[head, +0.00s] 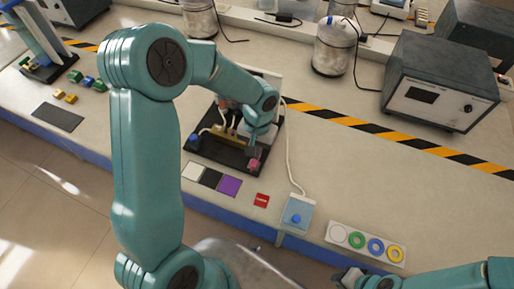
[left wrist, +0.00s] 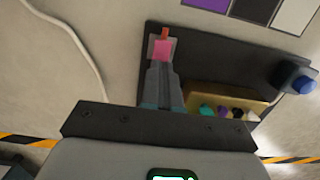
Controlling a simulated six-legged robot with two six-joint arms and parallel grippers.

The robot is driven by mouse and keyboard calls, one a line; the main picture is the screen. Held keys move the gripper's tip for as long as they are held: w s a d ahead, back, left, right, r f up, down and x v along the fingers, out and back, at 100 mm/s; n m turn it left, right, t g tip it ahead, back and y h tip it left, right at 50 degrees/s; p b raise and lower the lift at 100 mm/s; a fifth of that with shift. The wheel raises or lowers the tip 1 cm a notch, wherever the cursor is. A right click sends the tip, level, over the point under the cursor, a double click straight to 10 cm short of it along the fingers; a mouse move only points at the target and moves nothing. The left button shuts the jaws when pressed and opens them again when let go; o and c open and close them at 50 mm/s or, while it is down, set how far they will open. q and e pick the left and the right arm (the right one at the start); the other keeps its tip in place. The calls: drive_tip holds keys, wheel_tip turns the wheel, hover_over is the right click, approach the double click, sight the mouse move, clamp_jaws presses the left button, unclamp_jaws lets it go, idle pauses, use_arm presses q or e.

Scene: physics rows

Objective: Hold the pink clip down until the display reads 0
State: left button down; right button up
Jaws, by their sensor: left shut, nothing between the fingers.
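The pink clip (head: 254,163) is at the front right corner of a black board (head: 209,153). It also shows in the left wrist view (left wrist: 163,48), with a small red-orange piece at its far end. My left gripper (head: 254,150) is shut with nothing between its fingers. Its tips (left wrist: 162,66) are at the near edge of the clip; I cannot tell whether they press on it. My right gripper (head: 350,277) is low at the bottom right, far from the clip; its fingers are unclear. I can read no number on any display.
White, black and purple patches (head: 229,186) lie before the board. A grey instrument (head: 440,82) with a dark screen stands at right. My left arm hides part of the bench.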

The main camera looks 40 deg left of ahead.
use_arm(q)
wheel_tip(320, 180, up, 4)
drive_tip(key=p, duration=0.2)
drive_tip(key=shift+w+f+p, duration=0.1)
drive_tip(key=shift+w+p, duration=0.05)
drive_tip(key=shift+p, duration=0.2)
wheel_tip(320, 180, up, 10)
drive_tip(key=shift+w+b, duration=0.15)
drive_tip(key=shift+b, duration=0.25)
